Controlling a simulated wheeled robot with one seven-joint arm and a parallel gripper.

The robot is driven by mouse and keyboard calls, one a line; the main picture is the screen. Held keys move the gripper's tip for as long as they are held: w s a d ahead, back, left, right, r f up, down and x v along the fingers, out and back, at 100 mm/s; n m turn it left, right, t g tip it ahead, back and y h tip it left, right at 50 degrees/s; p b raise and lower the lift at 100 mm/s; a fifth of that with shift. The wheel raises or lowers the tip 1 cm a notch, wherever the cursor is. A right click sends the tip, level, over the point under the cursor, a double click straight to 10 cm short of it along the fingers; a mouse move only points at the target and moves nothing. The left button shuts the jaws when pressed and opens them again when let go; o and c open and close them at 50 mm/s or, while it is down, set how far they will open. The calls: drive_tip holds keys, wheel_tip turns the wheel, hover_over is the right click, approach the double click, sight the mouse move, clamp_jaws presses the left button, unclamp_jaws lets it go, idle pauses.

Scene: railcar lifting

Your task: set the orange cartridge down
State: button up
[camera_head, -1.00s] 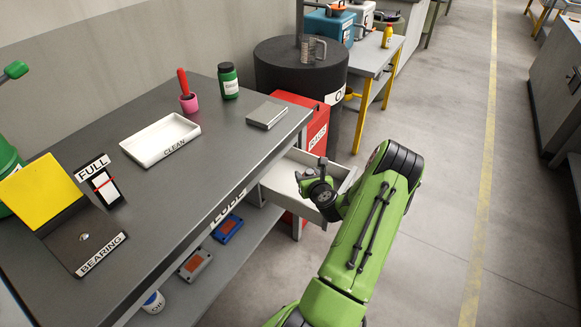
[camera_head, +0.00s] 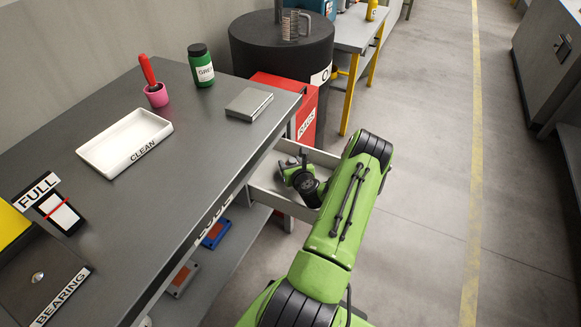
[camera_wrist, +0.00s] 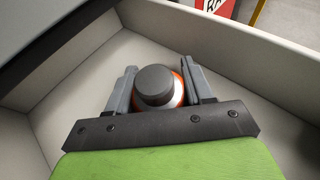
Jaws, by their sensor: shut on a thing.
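In the wrist view, the orange cartridge (camera_wrist: 178,89) has a dark grey cap and a white band, with orange showing at its edge. It sits between the two fingers of my gripper (camera_wrist: 160,88), which is shut on it. The walls of an open white drawer surround it. Whether its lower end touches the drawer floor cannot be told. In the head view my gripper (camera_head: 292,170) is at the open drawer (camera_head: 268,206) under the bench edge, and the cartridge itself is hidden there.
The grey bench (camera_head: 175,190) holds a white CLEAN tray (camera_head: 98,163), a green jar (camera_head: 201,66), a pink cup (camera_head: 156,96) and a grey box (camera_head: 249,104). A red RAGS bin (camera_head: 305,117) and black drum (camera_head: 283,55) stand behind the drawer.

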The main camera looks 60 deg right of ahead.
drive_tip(key=o, duration=1.1)
drive_tip(key=shift+c, duration=0.2)
drive_tip(key=shift+s+a+r, duration=0.2)
drive_tip(key=shift+s, duration=0.1)
drive_tip(key=v, duration=0.7)
drive_tip(key=shift+p, duration=0.4)
drive_tip(key=shift+w, duration=0.1)
